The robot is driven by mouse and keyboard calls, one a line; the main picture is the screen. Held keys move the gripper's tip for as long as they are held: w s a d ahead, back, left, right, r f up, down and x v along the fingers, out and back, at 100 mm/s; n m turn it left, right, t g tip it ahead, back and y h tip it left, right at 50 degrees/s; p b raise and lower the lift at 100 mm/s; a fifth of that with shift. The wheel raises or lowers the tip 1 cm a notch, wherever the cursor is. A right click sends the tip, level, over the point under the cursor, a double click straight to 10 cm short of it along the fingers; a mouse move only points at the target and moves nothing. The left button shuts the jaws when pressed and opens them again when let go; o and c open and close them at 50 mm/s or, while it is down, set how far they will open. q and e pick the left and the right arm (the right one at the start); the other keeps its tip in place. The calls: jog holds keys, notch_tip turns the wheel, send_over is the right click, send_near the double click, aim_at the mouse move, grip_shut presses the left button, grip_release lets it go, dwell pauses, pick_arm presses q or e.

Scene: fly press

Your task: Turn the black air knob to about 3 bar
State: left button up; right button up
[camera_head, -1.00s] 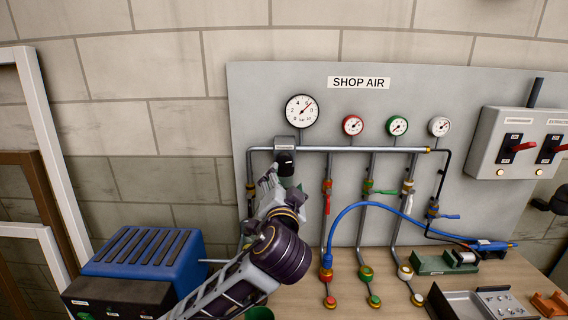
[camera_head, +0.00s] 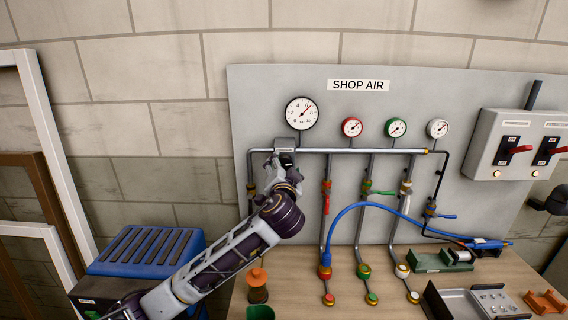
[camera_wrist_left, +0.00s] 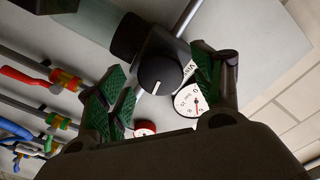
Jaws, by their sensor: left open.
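The black air knob (camera_wrist_left: 157,73) faces the camera in the left wrist view, with a white line on its face. In the head view it is mostly hidden behind my left gripper (camera_head: 284,168), below the large white gauge. My left gripper is open, and its green-padded fingers (camera_wrist_left: 160,82) stand on either side of the knob in the wrist view. I cannot tell whether they touch it. My right gripper is not in view.
A horizontal pipe (camera_head: 365,151) crosses the SHOP AIR board, with small red, green and white gauges above it. Valved pipes drop to the right of my left arm. A blue hose (camera_head: 344,214) loops in front. A blue-topped box (camera_head: 146,248) stands at the left.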

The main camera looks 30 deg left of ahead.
pick_arm(q)
jog(key=shift+x, duration=0.95)
jog(key=c, duration=1)
jog(key=shift+f, duration=0.1)
